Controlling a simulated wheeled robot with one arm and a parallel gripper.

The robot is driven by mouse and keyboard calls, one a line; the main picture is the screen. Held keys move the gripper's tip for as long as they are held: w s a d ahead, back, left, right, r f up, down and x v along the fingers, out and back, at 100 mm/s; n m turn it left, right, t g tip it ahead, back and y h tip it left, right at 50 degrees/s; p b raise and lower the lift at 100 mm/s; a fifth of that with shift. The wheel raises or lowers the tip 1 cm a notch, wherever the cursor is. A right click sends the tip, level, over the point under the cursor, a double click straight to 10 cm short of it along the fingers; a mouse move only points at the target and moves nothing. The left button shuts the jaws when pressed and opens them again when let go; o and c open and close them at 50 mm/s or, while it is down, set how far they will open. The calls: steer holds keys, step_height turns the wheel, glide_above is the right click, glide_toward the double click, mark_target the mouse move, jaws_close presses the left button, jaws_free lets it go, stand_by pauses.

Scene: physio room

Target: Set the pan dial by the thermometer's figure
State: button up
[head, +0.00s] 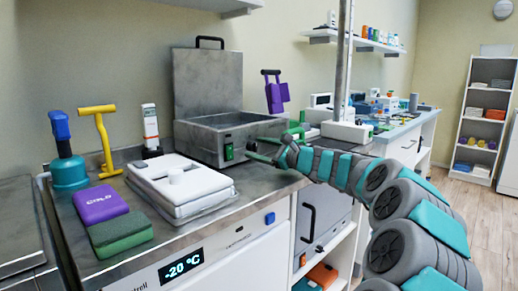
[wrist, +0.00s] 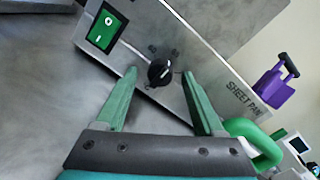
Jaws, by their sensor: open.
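The pan is a steel box (head: 213,137) with its lid raised, on the counter. Its front is lettered "SHEET PAN" in the wrist view (wrist: 207,62). A black round dial (wrist: 159,71) with a pale mark sits on that front, beside a lit green switch (wrist: 106,30). My gripper (wrist: 159,76) is open, with its green fingertips on either side of the dial; contact cannot be told. In the head view my gripper (head: 256,151) is at the pan's front, and the dial is hidden or too small. A white upright device (head: 150,127), possibly the thermometer, stands left of the pan; no figure is readable on it.
A white lidded tray (head: 180,187), a purple "COLD" pack (head: 100,203), a green block (head: 120,233), a teal pot (head: 69,172) and a yellow-handled tool (head: 104,137) crowd the counter's left. A display (head: 181,264) below reads -20 °C. A metal post (head: 343,75) stands right.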

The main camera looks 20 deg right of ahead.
steer(key=shift+c, duration=0.3)
jaws_close()
stand_by(0.3)
